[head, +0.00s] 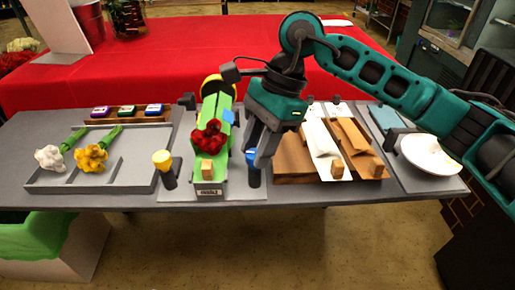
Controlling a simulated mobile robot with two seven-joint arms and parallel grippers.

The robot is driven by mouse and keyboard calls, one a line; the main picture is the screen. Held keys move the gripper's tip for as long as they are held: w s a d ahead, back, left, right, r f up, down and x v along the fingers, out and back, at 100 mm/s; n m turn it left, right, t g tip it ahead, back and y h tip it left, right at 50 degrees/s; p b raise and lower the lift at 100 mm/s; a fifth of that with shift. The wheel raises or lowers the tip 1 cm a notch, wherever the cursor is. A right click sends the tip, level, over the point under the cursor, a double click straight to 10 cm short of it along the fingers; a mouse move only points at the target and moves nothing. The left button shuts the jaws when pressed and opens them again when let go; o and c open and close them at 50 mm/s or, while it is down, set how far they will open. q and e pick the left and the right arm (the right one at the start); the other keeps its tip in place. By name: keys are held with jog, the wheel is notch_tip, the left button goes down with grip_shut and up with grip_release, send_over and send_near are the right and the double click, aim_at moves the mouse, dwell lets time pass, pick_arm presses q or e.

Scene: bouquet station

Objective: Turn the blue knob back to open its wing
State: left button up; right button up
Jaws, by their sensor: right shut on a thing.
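The blue knob (251,156) is a blue cap on a dark post, just right of the green holder (223,172) at the front of the table. My right gripper (256,152) reaches down over it with its fingers shut on it; the fingers hide part of the knob. A blue patch (229,117) shows on the right side of the green holder, and I cannot tell how far the wing there is folded. Red flowers (208,138) lie in the holder. A yellow knob (162,160) stands to its left. My left gripper is not in view.
A grey tray (120,186) on the left holds a white flower (49,158) and a yellow flower (91,157). A white bowl (430,156) stands at the far right.

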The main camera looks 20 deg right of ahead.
jog(key=m+t+b, duration=0.1)
jog(key=m, duration=0.1)
jog(key=shift+s+f+m, duration=0.1)
jog(key=shift+m, duration=0.3)
jog(key=shift+m+t+b, duration=0.3)
jog(key=shift+m+b, duration=0.15)
jog(key=shift+m, duration=0.05)
jog(key=m+t+b, duration=0.1)
jog(key=m, duration=0.2)
jog(key=m+t+b, duration=0.1)
jog(key=m+b, duration=0.1)
jog(key=m, duration=0.1)
jog(key=shift+s+a+h, duration=0.1)
jog(key=shift+s+h, duration=0.1)
jog(key=shift+h, duration=0.2)
jog(key=shift+s+a+m+t+h+b, duration=0.1)
jog(key=shift+m+t+h+b, duration=0.4)
jog(key=shift+m, duration=0.8)
jog(key=shift+m+t+h+b, duration=0.25)
jog(key=shift+m+b, duration=0.35)
jog(key=shift+m, duration=0.7)
jog(key=o, duration=1)
jog(key=shift+o, duration=0.2)
jog(key=p+v, duration=0.2)
jog(key=v, duration=1.1)
jog(key=shift+p, duration=0.4)
